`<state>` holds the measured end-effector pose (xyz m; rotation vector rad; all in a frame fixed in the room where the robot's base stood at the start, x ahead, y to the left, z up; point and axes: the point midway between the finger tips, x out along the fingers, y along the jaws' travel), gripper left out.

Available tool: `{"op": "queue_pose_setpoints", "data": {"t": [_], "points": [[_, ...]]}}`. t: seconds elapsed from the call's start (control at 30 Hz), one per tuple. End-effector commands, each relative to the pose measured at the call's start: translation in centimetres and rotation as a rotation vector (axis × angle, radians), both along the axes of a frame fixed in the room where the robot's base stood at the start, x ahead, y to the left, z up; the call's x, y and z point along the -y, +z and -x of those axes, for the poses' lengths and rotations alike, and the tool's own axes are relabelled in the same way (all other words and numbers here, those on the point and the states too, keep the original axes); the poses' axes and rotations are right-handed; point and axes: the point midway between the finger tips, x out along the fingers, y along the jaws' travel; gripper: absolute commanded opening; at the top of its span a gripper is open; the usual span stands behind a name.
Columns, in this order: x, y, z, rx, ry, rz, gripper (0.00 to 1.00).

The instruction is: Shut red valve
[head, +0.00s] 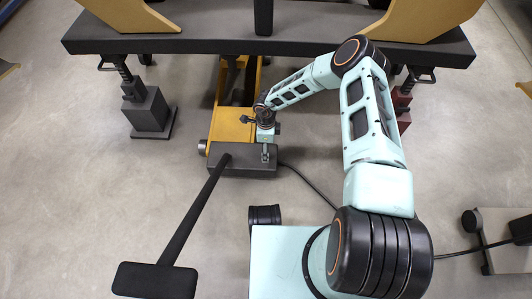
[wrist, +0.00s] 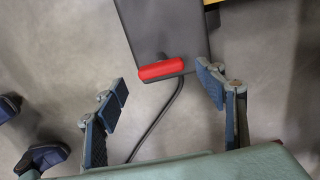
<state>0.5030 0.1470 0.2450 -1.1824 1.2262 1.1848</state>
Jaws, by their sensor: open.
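The red valve (wrist: 161,69) is a short red bar lying across the end of a dark grey block in the wrist view. My gripper (wrist: 162,92) is open, with one blue-padded finger to the left of the bar and the other to its right. The bar sits between and slightly beyond the fingertips, and neither finger visibly touches it. In the head view my gripper (head: 265,152) is over the dark block (head: 232,160) at the near end of a yellow jack (head: 230,124). The red valve cannot be made out in that view.
A long black handle (head: 196,207) slants from the block toward the lower left. A black cable (head: 308,181) runs from the block. A dark platform (head: 200,39) spans the back, with a grey stand (head: 149,112) and a red stand (head: 402,105) beneath.

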Motion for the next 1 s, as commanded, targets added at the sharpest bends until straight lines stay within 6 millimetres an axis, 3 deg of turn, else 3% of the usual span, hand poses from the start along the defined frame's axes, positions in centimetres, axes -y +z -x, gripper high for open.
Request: {"op": "queue_pose_setpoints", "data": {"t": [0.03, 0.2, 0.57, 0.93, 1.0], "points": [[0.0, -1.2, 0.0, 0.000, 0.000, 0.000, 0.65], [0.0, -2.8, -0.1, 0.001, -0.001, 0.000, 0.65], [0.0, -3.1, 0.0, 0.001, 0.001, 0.000, 0.65], [0.0, -3.1, -0.1, 0.001, 0.001, 0.001, 0.25], [0.0, -3.1, 0.0, 0.001, 0.000, 0.001, 0.23]]}}
